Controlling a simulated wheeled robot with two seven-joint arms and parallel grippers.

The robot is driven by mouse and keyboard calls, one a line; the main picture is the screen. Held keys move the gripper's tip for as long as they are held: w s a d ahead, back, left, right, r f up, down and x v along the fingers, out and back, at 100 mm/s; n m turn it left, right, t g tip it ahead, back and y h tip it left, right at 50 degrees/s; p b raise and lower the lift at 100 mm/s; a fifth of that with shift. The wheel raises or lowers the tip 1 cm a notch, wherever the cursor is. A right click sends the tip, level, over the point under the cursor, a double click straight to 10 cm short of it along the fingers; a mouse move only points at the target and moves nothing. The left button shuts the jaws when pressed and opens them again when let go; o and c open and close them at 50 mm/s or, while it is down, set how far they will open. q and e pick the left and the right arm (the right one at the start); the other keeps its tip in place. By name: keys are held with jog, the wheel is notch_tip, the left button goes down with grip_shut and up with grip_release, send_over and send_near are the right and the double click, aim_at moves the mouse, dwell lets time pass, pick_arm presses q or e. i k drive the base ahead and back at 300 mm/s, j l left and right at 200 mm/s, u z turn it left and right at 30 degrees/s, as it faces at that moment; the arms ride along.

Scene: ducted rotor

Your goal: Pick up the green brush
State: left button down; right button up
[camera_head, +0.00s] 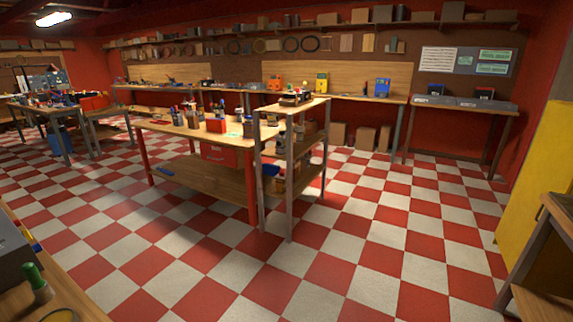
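A green upright object (36,279) with a rounded top stands at the lower left, on the near wooden bench (66,290). Its lower part looks grey or dark. I cannot tell for sure whether it is the green brush. No other thing is clear enough to name as the green brush. Neither of my grippers is in view.
A grey box (15,256) sits beside the green object. A wooden table (165,127) with bottles and jars stands mid-room, joined by a taller shelf unit (290,107). A yellow cabinet (535,170) stands at right. The checkered floor (375,240) is clear in front.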

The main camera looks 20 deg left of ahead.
aim_at(44, 294)
jog(key=i+j+u, duration=0.1)
jog(key=i+u, duration=0.2)
jog(key=u, duration=0.15)
jog(key=i+u, duration=0.3)
jog(key=u, duration=0.2)
jog(key=i+l+u, duration=0.1)
jog(key=i+u, duration=0.2)
jog(key=u, duration=0.15)
jog(key=i+l+u, duration=0.2)
jog(key=u, duration=0.3)
jog(key=i+l+u, duration=0.3)
jog(key=u, duration=0.15)
jog(key=i+l+u, duration=0.15)
jog(key=l+u, duration=0.35)
jog(key=j, duration=0.1)
